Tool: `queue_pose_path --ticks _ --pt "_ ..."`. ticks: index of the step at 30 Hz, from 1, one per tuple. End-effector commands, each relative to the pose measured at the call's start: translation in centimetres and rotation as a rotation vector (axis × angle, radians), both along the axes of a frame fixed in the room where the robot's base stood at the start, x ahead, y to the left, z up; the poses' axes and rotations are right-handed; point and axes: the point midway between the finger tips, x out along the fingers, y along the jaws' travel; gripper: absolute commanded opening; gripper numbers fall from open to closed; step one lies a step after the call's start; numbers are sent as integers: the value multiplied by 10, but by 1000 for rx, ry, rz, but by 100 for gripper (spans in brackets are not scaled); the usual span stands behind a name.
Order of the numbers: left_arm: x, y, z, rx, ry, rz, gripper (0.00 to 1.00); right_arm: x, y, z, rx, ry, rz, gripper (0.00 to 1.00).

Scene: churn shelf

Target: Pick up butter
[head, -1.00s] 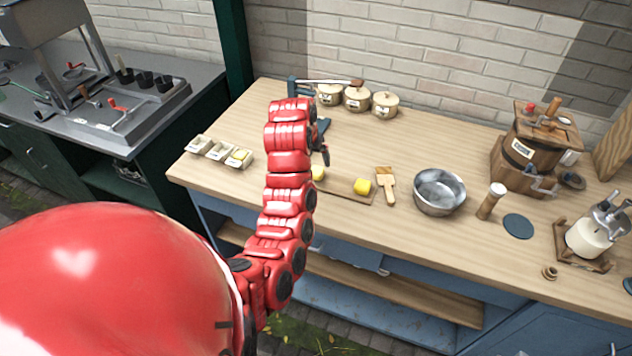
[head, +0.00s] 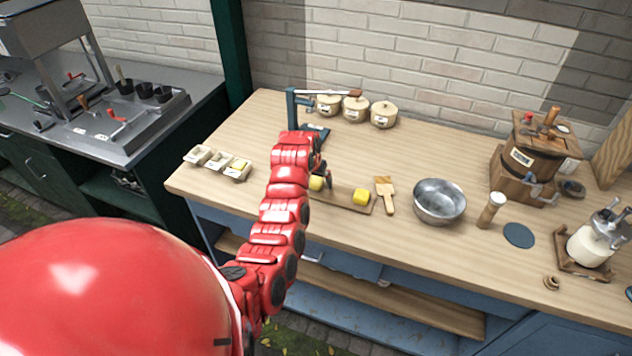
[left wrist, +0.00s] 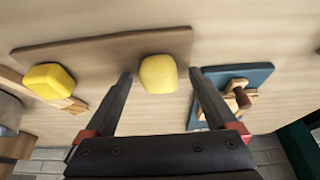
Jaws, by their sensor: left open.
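Two yellow butter pieces lie on a wooden board (head: 343,202) near the counter's front edge. The left butter (head: 316,183) is partly hidden by my left arm in the head view. The right butter (head: 361,197) is fully visible. My left gripper (head: 326,175) is at the left butter. In the left wrist view the open fingers (left wrist: 160,73) appear on either side of that butter (left wrist: 158,73), with gaps to both; their exact height over it is unclear. The other butter (left wrist: 48,82) lies to the left there. My right gripper is not in view.
A dark press (head: 292,108) stands behind, with lidded pots (head: 355,108). Small moulds (head: 216,163), one with yellow content, are at the left. A churn (head: 532,156) is at the right.

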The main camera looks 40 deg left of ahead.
Motion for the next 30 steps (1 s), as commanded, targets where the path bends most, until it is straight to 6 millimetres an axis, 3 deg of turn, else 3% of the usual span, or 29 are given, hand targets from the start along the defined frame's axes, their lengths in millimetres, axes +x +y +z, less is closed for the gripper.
queue_pose_path --ticks 5,19,30 --pt "0 0 0 0 1 0 91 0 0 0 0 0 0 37" --pt "0 0 -1 0 2 0 7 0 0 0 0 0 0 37" --pt "0 0 4 1 0 0 6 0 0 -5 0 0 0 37"
